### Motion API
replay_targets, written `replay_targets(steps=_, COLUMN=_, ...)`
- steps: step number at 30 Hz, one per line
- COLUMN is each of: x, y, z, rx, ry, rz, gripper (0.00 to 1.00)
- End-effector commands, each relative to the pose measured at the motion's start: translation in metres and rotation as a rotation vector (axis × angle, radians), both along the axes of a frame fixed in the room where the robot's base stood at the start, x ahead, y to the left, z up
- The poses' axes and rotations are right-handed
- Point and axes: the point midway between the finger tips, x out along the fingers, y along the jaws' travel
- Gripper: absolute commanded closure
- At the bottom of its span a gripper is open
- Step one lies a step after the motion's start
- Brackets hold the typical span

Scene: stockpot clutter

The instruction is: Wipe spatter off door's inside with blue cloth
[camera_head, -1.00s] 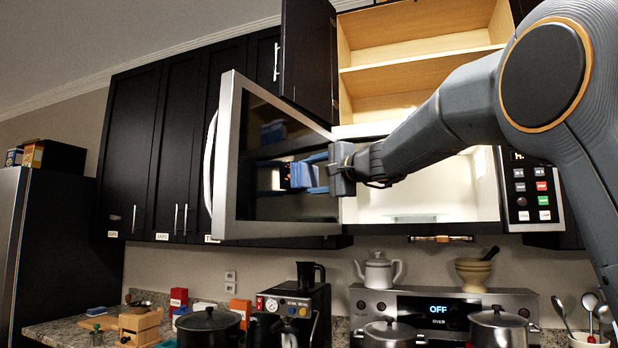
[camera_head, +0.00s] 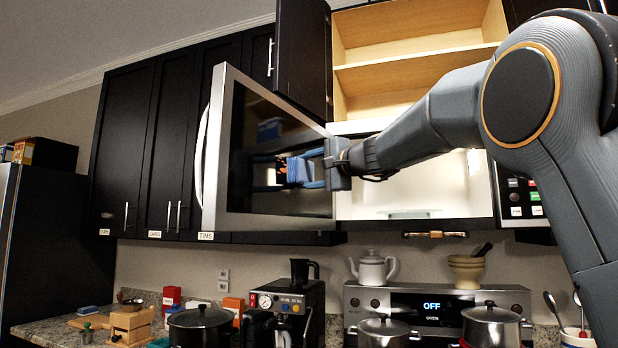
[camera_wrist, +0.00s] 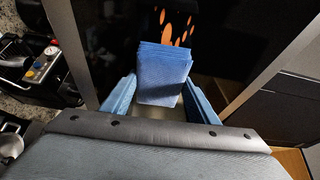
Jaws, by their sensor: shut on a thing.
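The microwave door (camera_head: 218,165) stands open, its dark inside facing my arm. Orange spatter (camera_wrist: 177,28) shows as several spots on the dark inside of the door in the wrist view, just beyond the cloth; a little also shows in the head view (camera_head: 282,170). My gripper (camera_head: 300,171) is shut on the folded blue cloth (camera_wrist: 163,75), its blue fingers on both sides of it. The cloth (camera_head: 298,169) is close in front of the door's inside. I cannot tell if it touches the glass.
The lit microwave cavity (camera_head: 430,190) is open behind my arm. An open cupboard (camera_head: 415,60) with empty shelves is above, its dark door (camera_head: 303,55) ajar. Below stand a coffee machine (camera_head: 290,305), a white teapot (camera_head: 373,268), a mortar (camera_head: 467,271) and several pots.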

Motion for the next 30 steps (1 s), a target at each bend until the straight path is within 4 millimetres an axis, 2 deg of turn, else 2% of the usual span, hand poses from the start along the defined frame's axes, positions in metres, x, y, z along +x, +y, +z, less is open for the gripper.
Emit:
replay_targets(steps=6, x=-0.015, y=0.011, z=-0.002, rx=0.0, ry=0.0, rz=0.003, gripper=0.64)
replay_targets(steps=14, x=-0.022, y=0.015, z=-0.001, rx=-0.001, ry=-0.001, rz=0.004, gripper=0.64)
replay_targets(steps=24, x=-0.046, y=0.026, z=-0.002, rx=-0.001, ry=-0.001, rz=0.004, gripper=0.64)
replay_targets(steps=30, x=-0.051, y=0.028, z=-0.001, rx=0.001, ry=0.001, rz=0.002, gripper=0.64)
